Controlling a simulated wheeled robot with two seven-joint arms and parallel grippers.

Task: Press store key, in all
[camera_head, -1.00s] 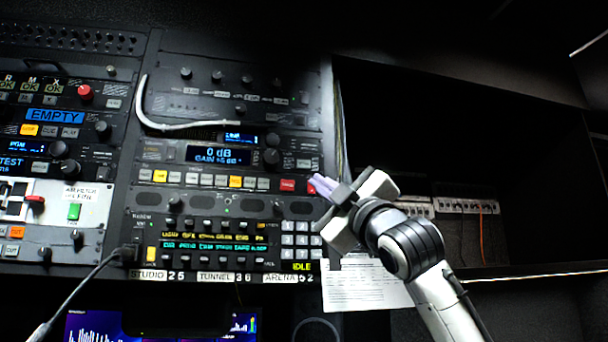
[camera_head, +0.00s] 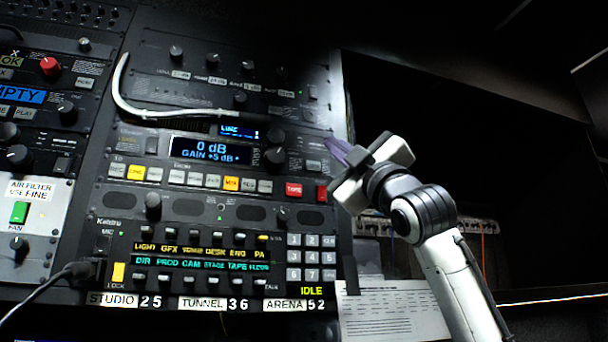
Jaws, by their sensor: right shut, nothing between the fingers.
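The audio unit (camera_head: 215,165) in the middle rack has a lit display reading "0 dB GAIN +5 dB". Below it runs a row of keys (camera_head: 195,178), mostly pale with some lit yellow or orange. Two red keys (camera_head: 294,190) sit at the right of that row. A small key (camera_head: 314,166) sits right of the unit's knob. The key labels are too small to read surely, so I cannot tell which is the store key. My right gripper (camera_head: 343,158) is shut and empty, at the rack's right edge, beside that small key. Contact is not visible. My left gripper is not in view.
Below is an intercom panel (camera_head: 200,252) with a number keypad (camera_head: 310,256) reading "IDLE". A white curved handle or cable (camera_head: 122,95) arches over the unit's left. A paper sheet (camera_head: 390,312) hangs at lower right. Dark open space lies right of the rack.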

